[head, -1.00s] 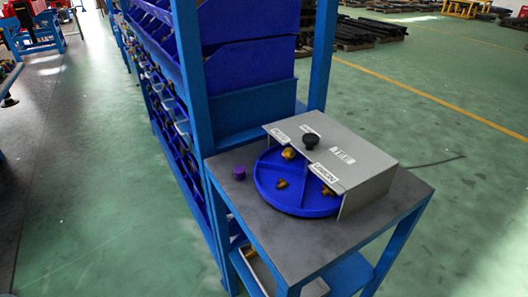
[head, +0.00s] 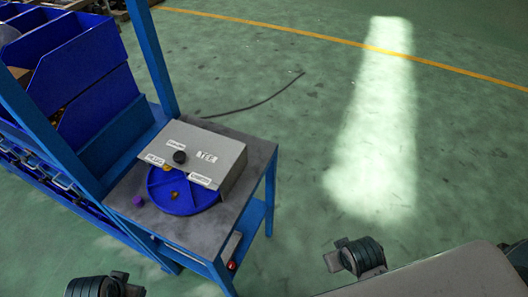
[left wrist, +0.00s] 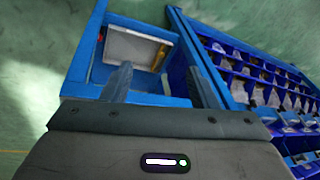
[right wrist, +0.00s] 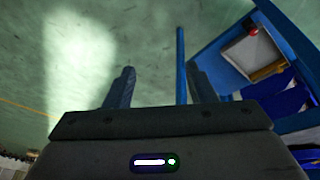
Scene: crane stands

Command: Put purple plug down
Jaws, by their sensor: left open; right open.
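The purple plug (head: 138,200) stands on the grey top of the small blue-framed table (head: 170,222), near its left corner. It is apart from the round blue divided tray (head: 187,205) and touched by no gripper. I do not make it out in either wrist view. My left gripper (left wrist: 162,82) is open and empty, with the table's lower shelf beyond its fingers. My right gripper (right wrist: 161,82) is open and empty, over the floor beside the table frame. In the head view only parts of my arms show at the bottom edge.
A grey cover box (head: 225,160) with labels and a black knob (head: 179,157) stands partly over the tray, which holds brass-coloured pieces. A rack of blue bins (head: 95,80) adjoins the table at the left. A dark cable (head: 265,98) lies behind. The floor at the right is clear.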

